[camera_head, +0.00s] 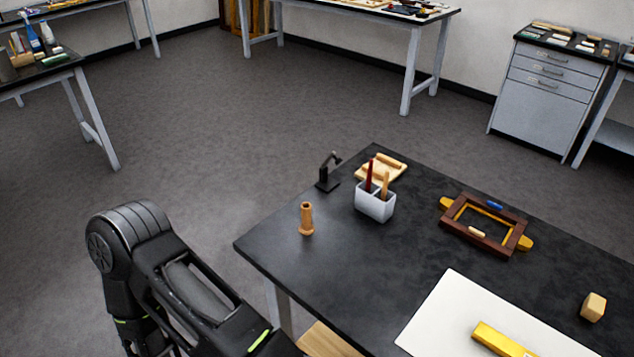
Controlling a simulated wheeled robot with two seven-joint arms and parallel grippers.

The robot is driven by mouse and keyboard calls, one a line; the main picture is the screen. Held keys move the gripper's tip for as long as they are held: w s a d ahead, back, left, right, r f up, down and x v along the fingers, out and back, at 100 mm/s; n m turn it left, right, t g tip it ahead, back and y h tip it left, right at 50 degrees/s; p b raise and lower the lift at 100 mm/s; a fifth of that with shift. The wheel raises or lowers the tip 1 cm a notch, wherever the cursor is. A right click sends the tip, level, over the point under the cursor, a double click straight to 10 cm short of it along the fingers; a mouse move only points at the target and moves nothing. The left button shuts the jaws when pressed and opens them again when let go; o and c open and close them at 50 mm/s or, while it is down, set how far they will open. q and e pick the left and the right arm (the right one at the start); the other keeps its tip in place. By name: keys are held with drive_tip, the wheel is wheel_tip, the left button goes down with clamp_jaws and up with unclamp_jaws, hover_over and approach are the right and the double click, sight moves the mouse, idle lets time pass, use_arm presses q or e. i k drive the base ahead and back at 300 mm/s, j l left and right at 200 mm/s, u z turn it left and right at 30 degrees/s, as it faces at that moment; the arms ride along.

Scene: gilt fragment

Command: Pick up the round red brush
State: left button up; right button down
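A thin dark red brush handle (369,175) stands upright in a white holder (376,205) on the black table (300,255). Its lower end is hidden inside the holder, so I cannot tell whether it is round. A light wooden handle (385,184) stands beside it in the same holder. My black left arm comes in at the lower left, in front of the table's left corner and apart from the holder. Neither of my grippers shows in the head view.
A wooden cylinder (306,218), a small black stand (327,172) and a wooden board (381,168) are near the holder. A brown frame (486,225), a white sheet (450,310), a yellow bar (499,340) and a wooden block (593,307) lie to the right.

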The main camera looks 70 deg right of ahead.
sight(370, 164)
drive_tip(key=i+z, duration=0.15)
drive_tip(key=i, duration=0.35)
drive_tip(key=i+l+z, duration=0.15)
drive_tip(key=i+z, duration=0.2)
drive_tip(key=i, duration=0.2)
drive_tip(key=i+z, duration=0.4)
drive_tip(key=i, duration=0.15)
drive_tip(key=i+j+z, duration=0.15)
drive_tip(key=i+z, duration=0.2)
drive_tip(key=i, duration=0.15)
drive_tip(key=i+j+z, duration=0.35)
drive_tip(key=i, duration=0.2)
drive_tip(key=i+l+z, duration=0.25)
drive_tip(key=i+z, duration=1.35)
drive_tip(key=i, duration=0.4)
drive_tip(key=z, duration=3.8)
drive_tip(key=i, duration=0.25)
